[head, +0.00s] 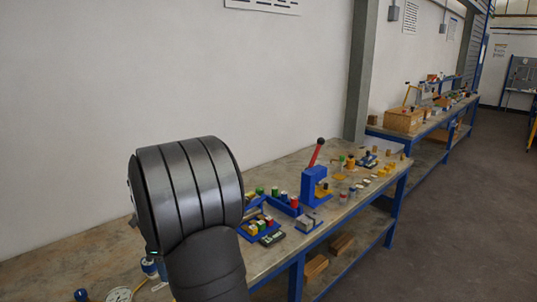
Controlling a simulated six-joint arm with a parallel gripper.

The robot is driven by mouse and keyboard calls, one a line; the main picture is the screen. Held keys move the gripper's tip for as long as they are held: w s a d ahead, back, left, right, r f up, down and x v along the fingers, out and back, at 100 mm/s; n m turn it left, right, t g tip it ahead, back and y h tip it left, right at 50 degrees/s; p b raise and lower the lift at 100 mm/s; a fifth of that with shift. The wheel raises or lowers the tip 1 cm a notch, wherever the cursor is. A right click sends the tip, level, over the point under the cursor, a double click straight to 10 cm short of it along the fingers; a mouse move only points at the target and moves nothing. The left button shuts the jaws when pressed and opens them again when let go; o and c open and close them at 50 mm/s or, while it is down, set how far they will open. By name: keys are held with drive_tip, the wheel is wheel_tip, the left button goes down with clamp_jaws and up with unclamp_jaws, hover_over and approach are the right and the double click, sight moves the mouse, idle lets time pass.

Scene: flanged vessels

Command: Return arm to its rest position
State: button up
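One dark grey, ribbed link of my arm (195,195) fills the lower left of the head view, in front of the workbench. My gripper is not in this view, so what it does or holds cannot be seen. The link hides part of the bench behind it. No flanged vessel can be made out for certain.
The long workbench (85,255) runs along the white wall. A blue press with a red lever (315,180) stands on it. Left of the press are blue trays (262,228) with coloured pieces. A second bench (425,130) with a wooden box (403,120) stands behind. The floor (450,230) at right is clear.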

wheel_tip(320, 180, down, 15)
drive_tip(key=shift+r, duration=0.15)
drive_tip(key=shift+r, duration=0.15)
idle(0.4)
